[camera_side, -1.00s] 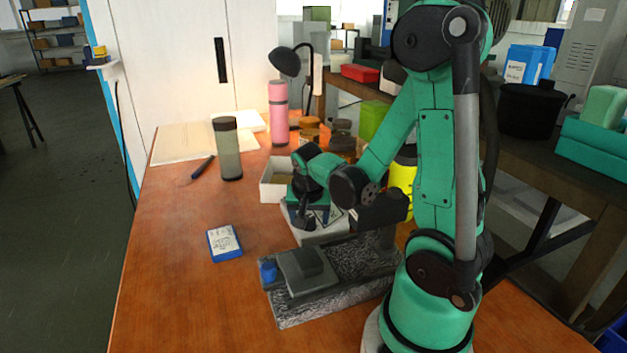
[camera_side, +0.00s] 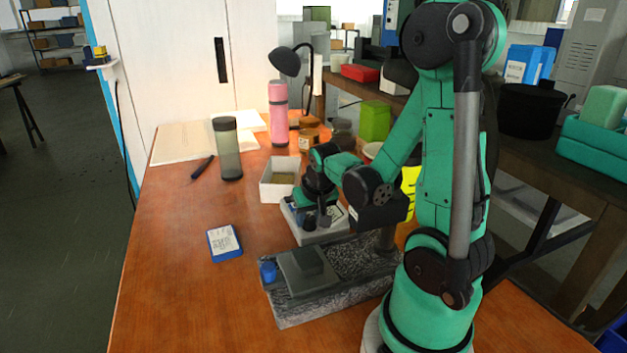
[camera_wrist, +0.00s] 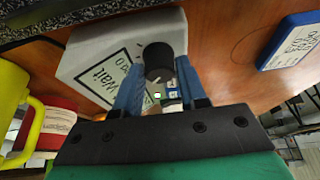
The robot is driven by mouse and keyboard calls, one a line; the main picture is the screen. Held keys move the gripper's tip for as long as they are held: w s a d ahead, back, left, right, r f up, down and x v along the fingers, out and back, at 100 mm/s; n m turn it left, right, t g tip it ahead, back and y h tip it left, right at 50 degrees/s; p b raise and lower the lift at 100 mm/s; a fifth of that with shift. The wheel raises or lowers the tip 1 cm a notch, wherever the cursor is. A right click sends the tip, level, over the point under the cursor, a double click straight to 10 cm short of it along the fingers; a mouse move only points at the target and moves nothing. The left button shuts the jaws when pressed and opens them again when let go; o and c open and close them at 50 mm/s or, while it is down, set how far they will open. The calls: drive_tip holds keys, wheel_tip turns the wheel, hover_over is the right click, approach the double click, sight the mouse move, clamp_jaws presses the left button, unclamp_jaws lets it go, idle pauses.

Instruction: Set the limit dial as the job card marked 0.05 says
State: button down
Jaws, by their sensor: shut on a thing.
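A white box (camera_side: 302,232) with a printed label stands on the bench, and it also fills the upper middle of the wrist view (camera_wrist: 88,45). The label reads "Wait" in part. A black round knob (camera_wrist: 158,58) shows on this box, between my blue fingers. My gripper (camera_wrist: 160,82) is shut on the knob; the dial's marks cannot be read. In the side view my gripper (camera_side: 318,212) is over the box and hides part of it. A blue-edged card block (camera_side: 224,243) lies flat to the left, also seen in the wrist view (camera_wrist: 290,42); its writing is too small to read.
An open white tray (camera_side: 268,192), a grey-green cylinder (camera_side: 228,150), a pink bottle (camera_side: 278,115) and a dark pen (camera_side: 203,167) are behind. The bench's left front is clear.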

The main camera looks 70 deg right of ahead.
drive_tip(key=shift+c, duration=2.4)
unclamp_jaws()
drive_tip(key=shift+r, duration=0.15)
drive_tip(key=shift+v, duration=2.65)
drive_tip(key=shift+a, duration=0.1)
drive_tip(key=w+a+r+n+t+y, duration=0.1)
drive_tip(key=a+n, duration=0.3)
drive_tip(key=a, duration=0.4)
drive_tip(key=w+a+r+n+t+y, duration=0.2)
drive_tip(key=w+a+r+n+t, duration=0.1)
drive_tip(key=a, duration=0.4)
drive_tip(key=shift+a+r+n, duration=0.35)
drive_tip(key=shift+n, duration=0.55)
